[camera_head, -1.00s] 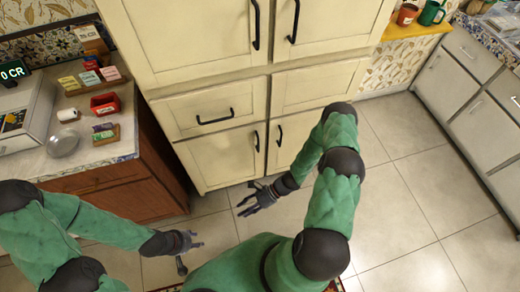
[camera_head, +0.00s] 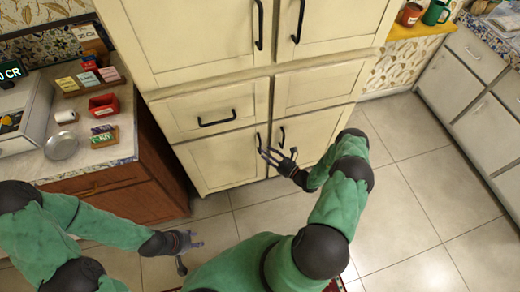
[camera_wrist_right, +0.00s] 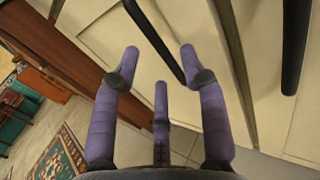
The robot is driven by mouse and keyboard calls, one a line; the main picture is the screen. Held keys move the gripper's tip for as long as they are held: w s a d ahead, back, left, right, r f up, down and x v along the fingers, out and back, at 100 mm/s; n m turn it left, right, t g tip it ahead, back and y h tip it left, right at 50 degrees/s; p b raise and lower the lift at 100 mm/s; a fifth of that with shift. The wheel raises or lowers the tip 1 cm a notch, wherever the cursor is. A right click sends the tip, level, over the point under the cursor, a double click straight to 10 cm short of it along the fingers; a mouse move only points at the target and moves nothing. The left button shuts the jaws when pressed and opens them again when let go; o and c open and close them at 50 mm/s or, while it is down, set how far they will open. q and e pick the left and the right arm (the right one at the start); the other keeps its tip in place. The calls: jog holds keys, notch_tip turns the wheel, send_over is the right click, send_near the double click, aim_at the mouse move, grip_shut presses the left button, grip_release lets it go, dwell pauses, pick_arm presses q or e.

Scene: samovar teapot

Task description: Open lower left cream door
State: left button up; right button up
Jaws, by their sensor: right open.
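The lower left cream door (camera_head: 219,161) is closed, with a black vertical handle (camera_head: 259,142) near its right edge. My right gripper (camera_head: 271,158) is open just in front of the lower doors, close to that handle. In the right wrist view, a dark handle bar (camera_wrist_right: 160,45) runs between the spread fingers of my right gripper (camera_wrist_right: 160,65); I cannot tell whether they touch it. Another dark handle (camera_wrist_right: 294,50) stands to the right in that view. My left gripper (camera_head: 190,241) is low at the left, away from the cabinet, its fingers apparently spread and empty.
The lower right cream door (camera_head: 312,134) has its own handle beside the first. Drawers and tall doors are above. A brown wooden counter (camera_head: 155,185) stands close on the left, bearing small boxes and a scale. Tiled floor (camera_head: 430,190) is clear at the right.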

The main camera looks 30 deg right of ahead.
aim_at(260, 154)
jog(key=shift+b+x, duration=0.45)
jog(key=shift+x, duration=1.95)
grip_shut()
